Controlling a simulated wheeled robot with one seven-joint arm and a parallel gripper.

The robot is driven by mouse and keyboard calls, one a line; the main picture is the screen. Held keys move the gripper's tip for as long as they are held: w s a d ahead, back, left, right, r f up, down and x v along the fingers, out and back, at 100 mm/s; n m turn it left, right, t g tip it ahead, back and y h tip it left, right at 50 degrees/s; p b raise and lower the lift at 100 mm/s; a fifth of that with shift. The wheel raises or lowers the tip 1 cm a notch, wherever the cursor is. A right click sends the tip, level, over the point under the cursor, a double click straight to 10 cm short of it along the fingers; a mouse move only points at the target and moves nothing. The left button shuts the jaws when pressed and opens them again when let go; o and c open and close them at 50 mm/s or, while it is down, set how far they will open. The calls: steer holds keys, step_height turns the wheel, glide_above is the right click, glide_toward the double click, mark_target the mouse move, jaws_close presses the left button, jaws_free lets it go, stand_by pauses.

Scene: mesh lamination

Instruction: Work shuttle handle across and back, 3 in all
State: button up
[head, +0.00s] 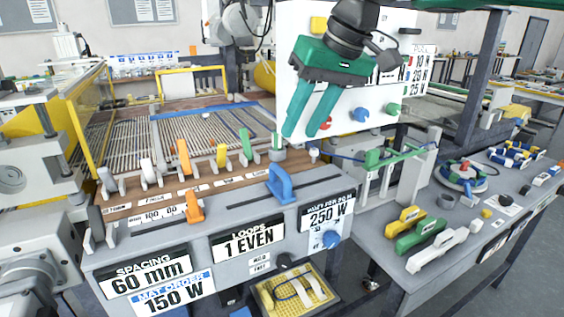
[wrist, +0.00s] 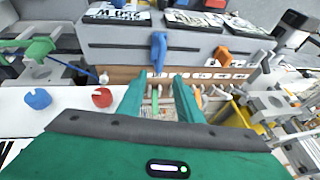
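A blue upright handle (head: 280,184) stands at the slot in the grey console top, toward its right end; it also shows in the wrist view (wrist: 158,50). It looks like the shuttle handle, though no readable label names it. A smaller orange handle (head: 194,208) stands at the left part of the console, and shows in the wrist view (wrist: 221,53). My green gripper (head: 304,132) is above and behind the blue handle, apart from it, fingers pointing down. In the wrist view the fingers (wrist: 158,90) are spread with nothing held between them.
Several coloured levers (head: 183,158) line the wooden strip behind the console. A white panel with knobs (head: 361,115) stands behind my gripper. A green clamp fixture (head: 385,158) is at the right. Console signs (head: 249,243) face front. Yellow, green and white handles (head: 420,236) lie on the right table.

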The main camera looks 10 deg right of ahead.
mark_target(280, 168)
steer(key=x, duration=1)
steer(key=shift+w+a+f, duration=0.15)
steer(key=shift+f, duration=0.15)
jaws_close()
